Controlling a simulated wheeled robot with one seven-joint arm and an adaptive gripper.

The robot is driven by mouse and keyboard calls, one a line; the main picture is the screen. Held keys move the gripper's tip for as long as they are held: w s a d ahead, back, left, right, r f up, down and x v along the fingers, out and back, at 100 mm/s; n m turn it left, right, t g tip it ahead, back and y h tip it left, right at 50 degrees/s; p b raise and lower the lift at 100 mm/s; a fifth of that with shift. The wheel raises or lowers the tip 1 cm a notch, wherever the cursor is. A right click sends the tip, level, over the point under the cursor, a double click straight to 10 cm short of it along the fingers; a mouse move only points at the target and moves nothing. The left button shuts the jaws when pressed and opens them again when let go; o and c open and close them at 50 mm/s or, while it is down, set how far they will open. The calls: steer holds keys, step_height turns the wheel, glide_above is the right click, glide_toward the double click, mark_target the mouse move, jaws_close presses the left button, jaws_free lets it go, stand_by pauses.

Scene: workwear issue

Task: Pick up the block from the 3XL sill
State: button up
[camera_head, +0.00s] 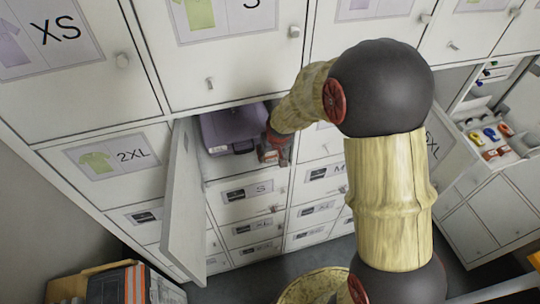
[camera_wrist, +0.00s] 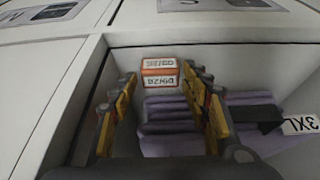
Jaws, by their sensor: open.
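The block (camera_wrist: 159,72) is a small white and orange box with dark print. The 3XL tag (camera_wrist: 301,125) hangs on a dark strap at the right, by a stack of folded purple cloth (camera_wrist: 225,98). In the head view my gripper (camera_head: 274,152) is at the mouth of the open compartment, beside the purple cloth (camera_head: 230,126). The block is not visible there.
An open white door (camera_head: 184,200) swings out left of the compartment. Closed lockers surround it, including the 2XL door (camera_head: 112,160). An open cubby (camera_head: 492,140) with small coloured items is at the right.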

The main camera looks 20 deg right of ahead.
steer(key=shift+w+f, duration=0.15)
steer(key=shift+f, duration=0.35)
steer(key=shift+c, duration=0.4)
steer(key=c, duration=0.6)
steer(key=shift+c, duration=0.2)
steer(key=shift+r, duration=0.2)
